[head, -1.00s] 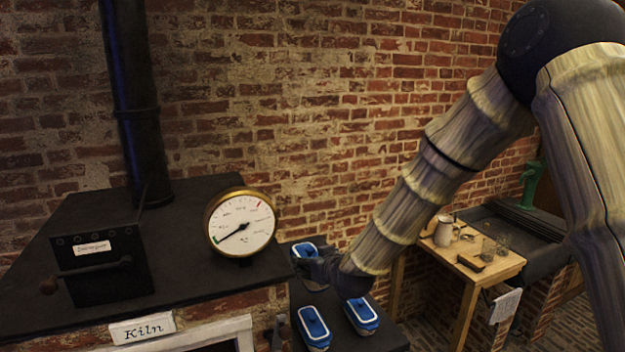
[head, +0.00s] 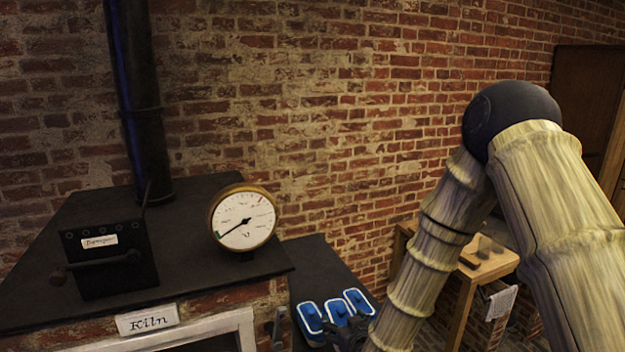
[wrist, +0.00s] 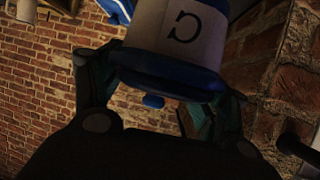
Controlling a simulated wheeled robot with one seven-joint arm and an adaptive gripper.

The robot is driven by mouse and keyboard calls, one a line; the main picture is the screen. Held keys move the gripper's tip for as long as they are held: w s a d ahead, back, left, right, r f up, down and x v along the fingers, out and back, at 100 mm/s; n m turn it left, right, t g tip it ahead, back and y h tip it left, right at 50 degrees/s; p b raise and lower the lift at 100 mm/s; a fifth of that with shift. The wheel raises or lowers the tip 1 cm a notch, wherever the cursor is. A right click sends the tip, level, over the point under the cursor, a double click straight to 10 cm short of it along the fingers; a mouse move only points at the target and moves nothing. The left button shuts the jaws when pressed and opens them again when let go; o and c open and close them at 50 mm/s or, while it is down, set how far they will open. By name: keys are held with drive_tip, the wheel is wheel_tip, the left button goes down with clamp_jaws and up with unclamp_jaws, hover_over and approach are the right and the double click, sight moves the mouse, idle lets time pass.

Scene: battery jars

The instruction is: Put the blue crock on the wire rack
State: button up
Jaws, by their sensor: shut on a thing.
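The crock (wrist: 180,30) has a pale body with a dark C-like mark and a blue lid with a small knob. In the wrist view it appears upside down between the two fingers of my gripper (wrist: 155,85), which is shut on it. In the head view, the held crock (head: 337,312) seems to be the middle one of three blue-lidded jars, with my gripper (head: 350,334) just below it, partly cut off by the frame edge. I cannot tell whether it touches the surface below. No wire rack can be made out.
Blue-lidded jars stand close on both sides, one left (head: 310,317) and one right (head: 358,301), on or over a dark surface (head: 320,262). The kiln (head: 215,285) with its gauge (head: 243,220) is left. A wooden table (head: 490,264) stands right.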

drive_tip(key=s+d+f+m+h, duration=0.1)
drive_tip(key=s+d+f, duration=0.4)
drive_tip(key=s, duration=0.2)
drive_tip(key=s+d+f+m+h, duration=0.1)
drive_tip(key=s+d+f+h, duration=0.1)
drive_tip(key=s+d+f, duration=0.4)
wheel_tip(320, 180, down, 13)
drive_tip(key=s+a+b, duration=0.1)
drive_tip(key=b, duration=1.2)
drive_tip(key=shift+s+a+b, duration=0.2)
drive_tip(key=shift+a+b, duration=0.05)
drive_tip(key=shift+b, duration=0.15)
drive_tip(key=shift+a, duration=0.1)
